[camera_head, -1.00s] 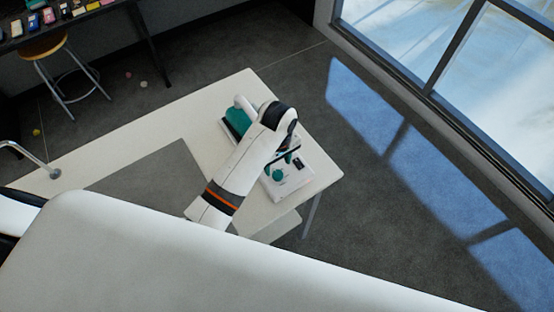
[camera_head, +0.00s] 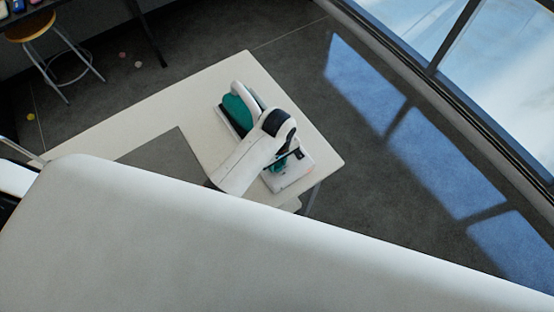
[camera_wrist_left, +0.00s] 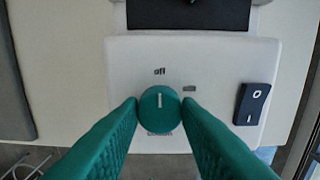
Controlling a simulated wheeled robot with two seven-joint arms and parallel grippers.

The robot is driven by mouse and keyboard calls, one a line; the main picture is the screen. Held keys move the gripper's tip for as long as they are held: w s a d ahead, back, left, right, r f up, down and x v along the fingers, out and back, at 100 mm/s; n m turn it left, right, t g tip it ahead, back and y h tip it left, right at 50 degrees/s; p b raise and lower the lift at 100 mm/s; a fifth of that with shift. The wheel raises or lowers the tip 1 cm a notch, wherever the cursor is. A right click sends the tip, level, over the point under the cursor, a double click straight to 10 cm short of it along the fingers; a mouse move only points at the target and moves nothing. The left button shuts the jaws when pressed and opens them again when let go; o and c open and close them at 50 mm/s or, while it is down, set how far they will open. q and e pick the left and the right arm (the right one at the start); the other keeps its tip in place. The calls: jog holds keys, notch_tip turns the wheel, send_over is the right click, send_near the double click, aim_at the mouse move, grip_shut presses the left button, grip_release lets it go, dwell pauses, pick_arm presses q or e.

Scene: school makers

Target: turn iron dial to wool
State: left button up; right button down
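The round green dial (camera_wrist_left: 160,110) sits on a white base (camera_wrist_left: 215,60) in the left wrist view, its white mark pointing up toward "off". A small grey label lies to its upper right; another below it is partly covered. My left gripper (camera_wrist_left: 160,103) has its two green fingers on either side of the dial, very close to its edges; I cannot tell whether they press it. In the head view my left gripper (camera_head: 279,162) is over the base (camera_head: 295,177), largely hiding the dial. The green iron (camera_head: 236,112) with a white handle rests beside it. My right gripper is not in view.
A black rocker switch (camera_wrist_left: 252,104) is on the base right of the dial. A dark plate (camera_wrist_left: 190,14) lies above the base. The pale table (camera_head: 315,140) ends just right of the base. A grey mat (camera_head: 165,155) lies left. A stool (camera_head: 50,45) stands far off.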

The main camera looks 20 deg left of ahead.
pick_arm(q)
jog(key=m, duration=0.4)
jog(key=shift+w, duration=0.1)
jog(key=m, duration=0.3)
jog(key=shift+m, duration=0.4)
jog(key=m, duration=0.3)
jog(key=shift+a+m, duration=0.1)
jog(key=shift+m, duration=0.2)
jog(key=m, duration=0.9)
jog(key=shift+m, duration=1.6)
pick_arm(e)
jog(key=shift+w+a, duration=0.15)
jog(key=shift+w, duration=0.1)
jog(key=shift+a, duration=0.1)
